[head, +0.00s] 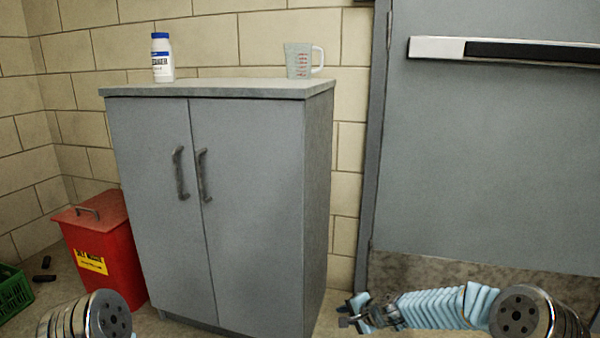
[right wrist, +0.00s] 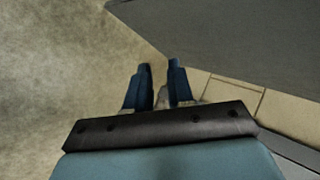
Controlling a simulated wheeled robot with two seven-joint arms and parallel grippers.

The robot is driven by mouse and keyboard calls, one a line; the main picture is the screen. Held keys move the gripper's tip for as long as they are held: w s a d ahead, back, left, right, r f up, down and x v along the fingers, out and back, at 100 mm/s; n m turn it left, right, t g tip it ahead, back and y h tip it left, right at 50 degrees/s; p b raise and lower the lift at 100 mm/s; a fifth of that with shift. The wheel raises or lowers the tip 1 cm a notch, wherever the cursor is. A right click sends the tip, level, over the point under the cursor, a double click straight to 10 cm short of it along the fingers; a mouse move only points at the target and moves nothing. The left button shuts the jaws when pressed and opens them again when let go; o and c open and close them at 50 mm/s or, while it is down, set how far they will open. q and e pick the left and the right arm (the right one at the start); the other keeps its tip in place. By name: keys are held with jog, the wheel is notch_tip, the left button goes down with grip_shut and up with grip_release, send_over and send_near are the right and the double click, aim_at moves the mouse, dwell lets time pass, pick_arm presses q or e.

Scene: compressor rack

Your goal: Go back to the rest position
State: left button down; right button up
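My right gripper (head: 358,311) is at the lower middle of the head view, low in front of the wall between the grey cabinet and the grey door. In the right wrist view its two blue fingers (right wrist: 158,88) stand a little apart with nothing between them. Only a round joint of my left arm shows at the lower left of the head view; the left gripper is out of view.
A grey cabinet (head: 260,200) with shut doors carries a white bottle (head: 162,60) and a measuring cup (head: 299,61). A red bin (head: 100,250) and a green crate (head: 12,292) are at left. A grey door (head: 480,150) with a push bar is at right.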

jog(key=s+f+n+g+h, duration=0.1)
jog(key=s+f+n+g, duration=0.3)
jog(key=s+f, duration=1.05)
jog(key=s+f+n+g, duration=0.3)
jog(key=s+n, duration=0.2)
jog(key=s, duration=1.8)
notch_tip(320, 180, up, 17)
jog(key=a+p, duration=0.1)
jog(key=p, duration=1.6)
jog(key=shift+w+a+p, duration=0.2)
jog(key=shift+p, duration=0.1)
jog(key=shift+r, duration=0.1)
